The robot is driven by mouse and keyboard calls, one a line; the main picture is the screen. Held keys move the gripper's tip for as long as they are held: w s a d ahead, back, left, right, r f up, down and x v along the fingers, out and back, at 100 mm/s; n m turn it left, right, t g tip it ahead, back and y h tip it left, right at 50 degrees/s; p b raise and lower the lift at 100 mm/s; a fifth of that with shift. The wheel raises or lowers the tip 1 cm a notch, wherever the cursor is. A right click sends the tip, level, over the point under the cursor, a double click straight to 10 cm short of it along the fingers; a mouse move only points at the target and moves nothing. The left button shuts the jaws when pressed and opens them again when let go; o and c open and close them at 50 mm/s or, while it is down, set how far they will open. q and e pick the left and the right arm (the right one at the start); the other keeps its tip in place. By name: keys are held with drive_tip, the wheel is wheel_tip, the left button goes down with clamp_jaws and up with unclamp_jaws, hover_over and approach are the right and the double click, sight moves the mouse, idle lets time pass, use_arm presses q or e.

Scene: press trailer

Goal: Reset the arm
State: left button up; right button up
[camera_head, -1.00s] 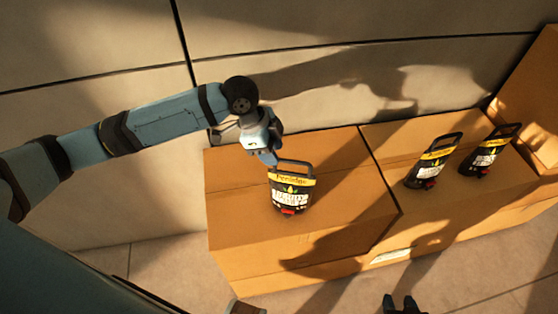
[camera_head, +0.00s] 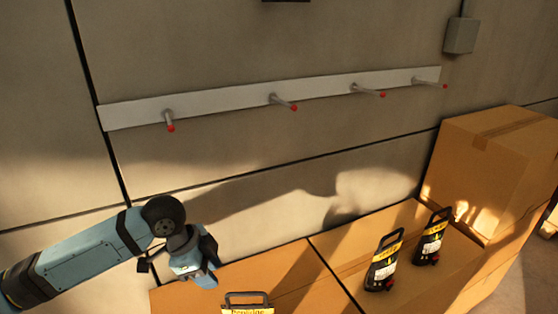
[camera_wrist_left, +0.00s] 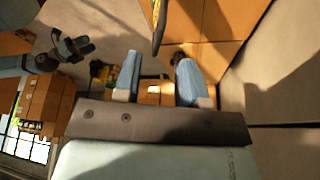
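My left arm comes in from the left in the head view, bent at the wrist. Its gripper (camera_head: 208,272) is over the left end of the boxes, just left of and above a black jug with a yellow label (camera_head: 247,308). In the left wrist view its two blue fingers (camera_wrist_left: 160,78) stand apart with nothing held between them. My right gripper (camera_wrist_left: 84,46) shows only in the left wrist view, at the upper left, small, with its fingers apart and empty. It is out of the head view.
Two more black jugs (camera_head: 384,264) (camera_head: 432,238) stand on the cardboard boxes (camera_head: 300,288) to the right. A taller box (camera_head: 490,165) stands at the far right. A white rail (camera_head: 225,96) with several red-tipped pegs is on the wall above clear space.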

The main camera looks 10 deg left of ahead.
use_arm(q)
drive_tip(key=s+d+f+n+t, duration=0.2)
drive_tip(key=s+d+f+n, duration=0.3)
drive_tip(key=s, duration=0.4)
drive_tip(key=s+a+f+n+y, duration=0.25)
drive_tip(key=s+a+n, duration=0.2)
drive_tip(key=s, duration=0.25)
drive_tip(key=s+a+f+n+y, duration=0.2)
drive_tip(key=s+a+f+n, duration=0.25)
drive_tip(key=s, duration=0.25)
drive_tip(key=w+d+f+m+t+h+p, duration=0.1)
drive_tip(key=w+d+f+t+h+p, duration=0.2)
drive_tip(key=w+d+t+p, duration=0.3)
drive_tip(key=t+p, duration=0.2)
drive_tip(key=p, duration=0.1)
